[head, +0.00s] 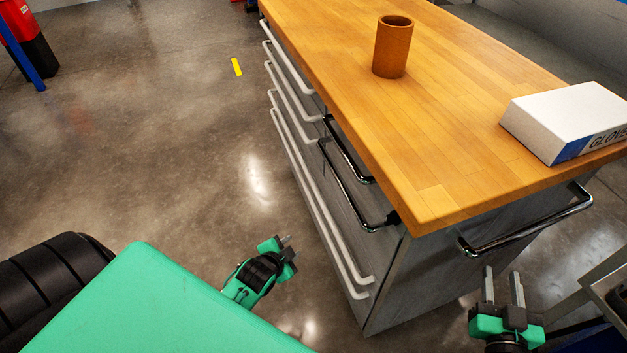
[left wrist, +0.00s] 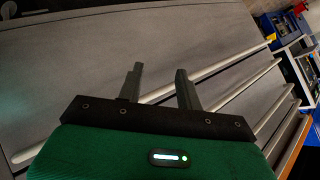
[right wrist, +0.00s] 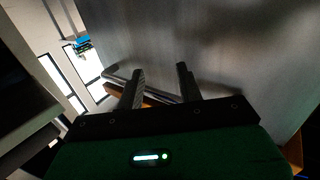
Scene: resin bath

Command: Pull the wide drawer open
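A grey drawer cabinet (head: 385,285) stands under a wooden top. Two long pale handles (head: 318,205) run along the lower part of its left side, on the wide fronts; I cannot tell which one is meant. My left gripper (head: 288,246) is left of these handles, apart from them in the head view. In the left wrist view its fingers (left wrist: 158,70) are spread and empty, with a long pale handle bar (left wrist: 225,64) beyond them. My right gripper (head: 503,275) is open and empty below the chrome end rail (head: 530,225); its spread fingers show in the right wrist view (right wrist: 160,70).
On the wooden top (head: 450,120) stand a brown cylinder (head: 392,48) and a white glove box (head: 568,115). Shorter pale handles and two dark chrome handles (head: 350,190) sit above the long ones.

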